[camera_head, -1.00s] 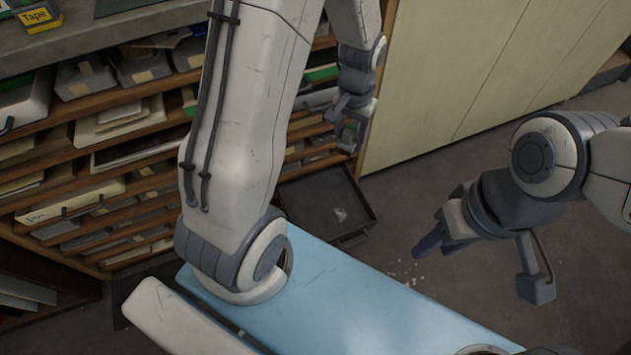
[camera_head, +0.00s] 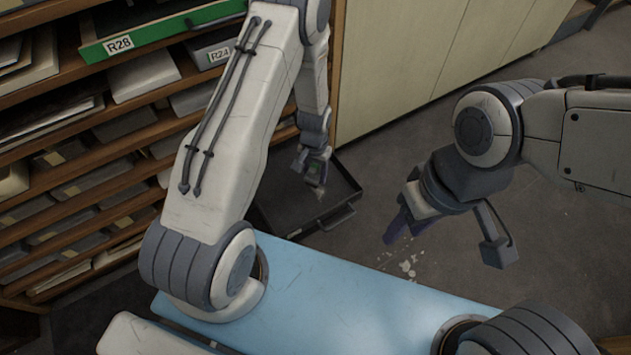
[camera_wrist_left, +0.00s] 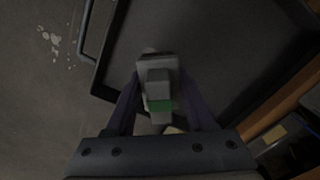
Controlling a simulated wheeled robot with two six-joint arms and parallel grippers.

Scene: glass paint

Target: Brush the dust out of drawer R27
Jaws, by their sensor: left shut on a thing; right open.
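My left gripper (camera_head: 313,172) reaches down over an open dark drawer (camera_head: 272,203). In the left wrist view its fingers are shut on a grey brush-like tool with a green band (camera_wrist_left: 157,84). The tool is over the drawer's inside near its handle end; whether it touches the bottom I cannot tell. The drawer also shows in the left wrist view (camera_wrist_left: 215,35). A small pale patch, perhaps dust, shows by the tool's tip in the head view. No number is readable on this drawer. My right gripper (camera_head: 402,226) is open and empty above the floor, right of the drawer.
Pale specks (camera_head: 408,266) lie on the floor outside the drawer. Cream cabinet panels (camera_head: 420,60) stand behind. The floor at right is open.

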